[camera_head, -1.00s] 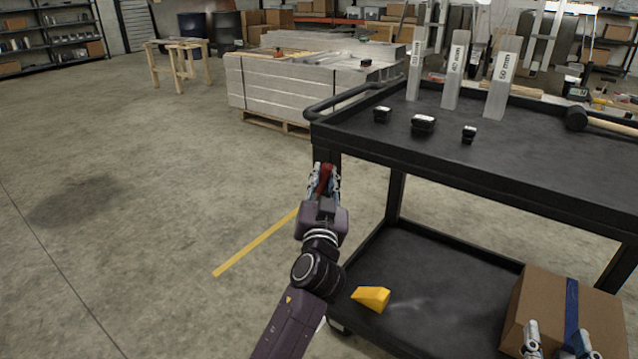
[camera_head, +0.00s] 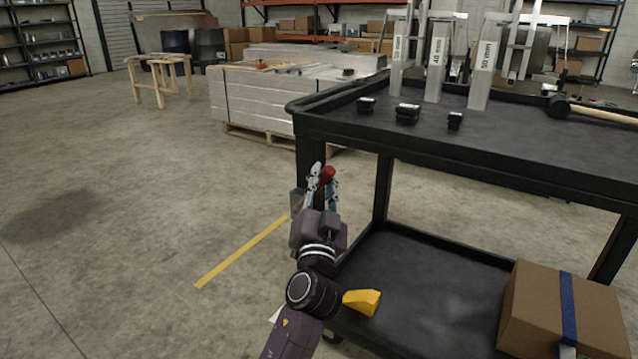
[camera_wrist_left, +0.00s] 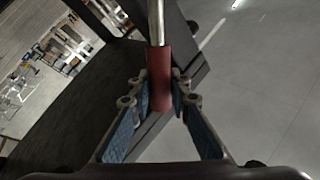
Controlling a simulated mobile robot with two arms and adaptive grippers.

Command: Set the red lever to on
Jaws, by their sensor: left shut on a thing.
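The red lever has a red grip (camera_head: 328,173) at the front left corner of the black cart. In the left wrist view the red grip (camera_wrist_left: 159,68) sits on a bright metal rod (camera_wrist_left: 155,22). My left gripper (camera_head: 323,184) is shut on the red grip, with a finger on each side of it in the left wrist view (camera_wrist_left: 158,92). A grey box-like part (camera_head: 297,203) shows beside the gripper; the lever's base is mostly hidden. Only a small tip of my right gripper (camera_head: 567,352) shows at the bottom edge.
The black cart (camera_head: 450,155) carries grey marked blocks, small black items and a mallet (camera_head: 590,110). Its lower shelf (camera_head: 420,265) holds a yellow wedge (camera_head: 362,302) and a cardboard box (camera_head: 530,310). Open floor (camera_head: 130,220) lies to the left.

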